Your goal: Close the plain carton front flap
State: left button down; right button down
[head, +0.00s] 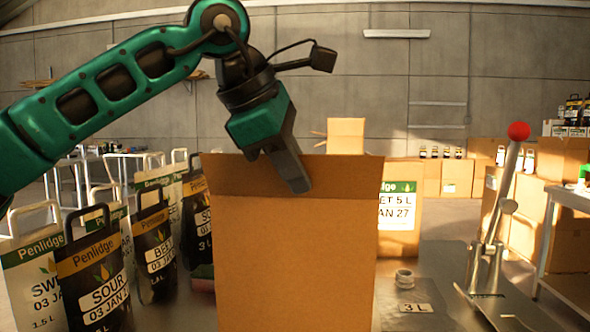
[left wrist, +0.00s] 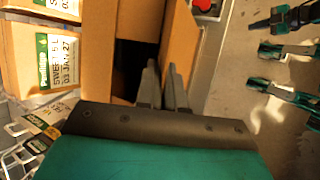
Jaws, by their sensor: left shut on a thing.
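The plain carton (head: 296,265) stands upright in the middle of the head view, with no label on its facing side. Its front flap (head: 235,175) stands up along the near top edge, a darker strip above the crease. In the left wrist view the carton's top is open onto a dark inside, with the front flap (left wrist: 181,40) on the right. My left gripper (head: 300,186) is shut on the front flap, one finger in front of it. The fingers (left wrist: 164,88) also show in the wrist view. My right gripper is not in view.
Labelled juice bags (head: 95,265) crowd the left side. A press lever with a red knob (head: 518,131) rises at the right. A labelled carton (head: 398,205) stands behind.

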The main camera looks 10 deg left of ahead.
pick_arm(q)
jog(key=shift+w+r+g+p, duration=0.15)
jog(key=shift+r+g+p, duration=0.2)
jog(key=shift+p, duration=1.3)
jog(key=g+p, duration=0.1)
jog(key=p, duration=0.1)
jog(key=g+p, duration=0.1)
jog(key=p, duration=0.2)
jog(key=shift+w+r+n, duration=0.3)
jog(key=shift+w+r, duration=0.05)
jog(key=shift+w, duration=0.05)
jog(key=g+p, duration=0.1)
jog(key=p, duration=0.2)
jog(key=shift+w+f+g+p, duration=0.1)
jog(key=shift+w+g+p, duration=0.25)
jog(key=shift+p, duration=0.05)
jog(key=shift+w+f+n+g+p, duration=0.2)
jog(key=shift+n+g+p, duration=0.1)
jog(key=shift+g+p, duration=0.25)
jog(key=shift+w+f+g, duration=0.1)
jog(key=shift+w+g, duration=0.15)
jog(key=shift+g, duration=0.3)
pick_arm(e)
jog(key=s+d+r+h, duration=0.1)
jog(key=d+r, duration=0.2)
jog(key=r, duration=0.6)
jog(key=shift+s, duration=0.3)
